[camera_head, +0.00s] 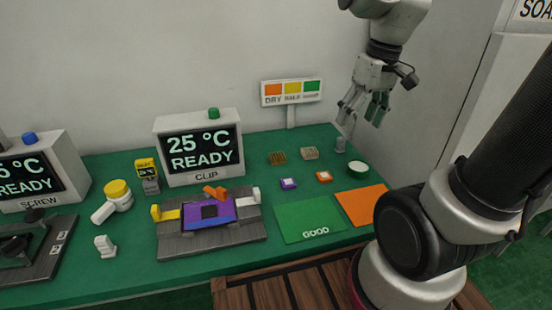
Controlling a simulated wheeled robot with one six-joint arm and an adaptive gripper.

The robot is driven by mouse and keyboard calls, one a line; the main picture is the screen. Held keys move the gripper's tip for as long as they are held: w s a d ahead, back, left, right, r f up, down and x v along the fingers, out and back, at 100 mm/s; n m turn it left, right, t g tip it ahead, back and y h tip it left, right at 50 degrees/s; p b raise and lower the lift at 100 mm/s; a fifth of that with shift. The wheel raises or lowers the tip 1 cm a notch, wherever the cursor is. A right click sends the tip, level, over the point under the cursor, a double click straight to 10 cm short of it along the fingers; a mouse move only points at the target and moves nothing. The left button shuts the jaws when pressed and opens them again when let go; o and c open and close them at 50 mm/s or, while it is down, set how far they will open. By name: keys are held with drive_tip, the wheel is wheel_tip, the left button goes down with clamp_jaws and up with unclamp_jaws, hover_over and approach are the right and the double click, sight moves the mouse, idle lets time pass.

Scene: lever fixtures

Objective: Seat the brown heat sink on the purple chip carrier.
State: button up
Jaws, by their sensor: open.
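The brown heat sink (277,157), a small finned block, lies on the green table right of the CLIP display. The purple chip carrier (288,183) is a small purple square with a pale top, lying just in front of the heat sink and apart from it. My gripper (365,108) is open and empty, raised above the back right of the table. It is up and to the right of both things. Nothing hides the heat sink or the carrier.
A paler heat sink (309,153) and an orange carrier (323,176) lie close by. A clip fixture (212,238) holds a purple-blue board with a dark centre. The GOOD mat (308,218) is bare.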

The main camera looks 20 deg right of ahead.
drive_tip(key=w+a+f+n+g+y, duration=0.1)
drive_tip(key=w+a+f+n, duration=0.25)
drive_tip(key=w+f, duration=0.35)
drive_tip(key=w+a+f+n+g+y, duration=0.1)
drive_tip(key=w+a+f+n, duration=0.3)
drive_tip(key=w, duration=0.5)
drive_tip(key=n+t+y, duration=0.1)
drive_tip(key=n+y, duration=0.1)
drive_tip(key=n, duration=0.7)
approach(277, 155)
drive_tip(key=s+a+f, duration=0.1)
drive_tip(key=x, duration=0.7)
drive_tip(key=shift+w+d+f, duration=0.1)
drive_tip(key=shift+w+f, duration=0.3)
drive_tip(key=shift+f, duration=0.05)
drive_tip(key=c, duration=1.1)
